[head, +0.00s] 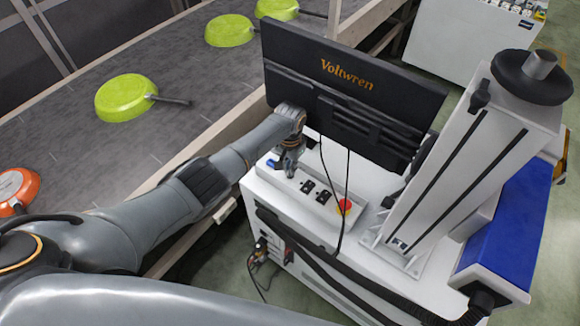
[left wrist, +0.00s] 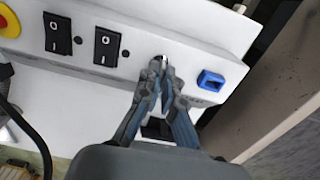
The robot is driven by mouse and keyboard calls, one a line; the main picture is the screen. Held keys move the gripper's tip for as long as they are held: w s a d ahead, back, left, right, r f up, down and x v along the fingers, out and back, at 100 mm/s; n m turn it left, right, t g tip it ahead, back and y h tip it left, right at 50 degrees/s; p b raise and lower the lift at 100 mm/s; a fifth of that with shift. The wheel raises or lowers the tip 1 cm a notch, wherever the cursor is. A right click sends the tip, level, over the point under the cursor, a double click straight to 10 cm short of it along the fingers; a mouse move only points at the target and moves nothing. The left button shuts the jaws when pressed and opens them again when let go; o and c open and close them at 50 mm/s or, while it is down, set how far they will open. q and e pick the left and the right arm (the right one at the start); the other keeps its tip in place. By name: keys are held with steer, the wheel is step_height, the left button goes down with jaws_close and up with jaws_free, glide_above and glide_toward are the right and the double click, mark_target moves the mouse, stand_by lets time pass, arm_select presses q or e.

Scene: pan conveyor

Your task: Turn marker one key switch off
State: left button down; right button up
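The white control panel (head: 290,195) sits on the white machine, in front of the monitor. My left gripper (head: 289,170) reaches its left end. In the left wrist view my left gripper (left wrist: 162,72) has its two fingertips close together on a small silver key (left wrist: 163,60) at the key switch in the panel face. The fingertips hide most of the switch, so I cannot tell which way the key is turned. No marker number is readable. My right gripper is not in view.
Black rocker switches (left wrist: 107,47) and a red and yellow stop button (head: 344,207) share the panel. A blue socket (left wrist: 210,80) is close beside my fingers. The black monitor (head: 350,95) stands behind, with hanging cables. A conveyor (head: 60,120) with green pans (head: 125,97) runs at left.

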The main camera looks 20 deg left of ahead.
arm_select(q)
steer(key=c, duration=1.5)
jaws_free()
steer(key=shift+c, duration=0.2)
steer(key=shift+r, duration=0.1)
step_height(320, 180, up, 12)
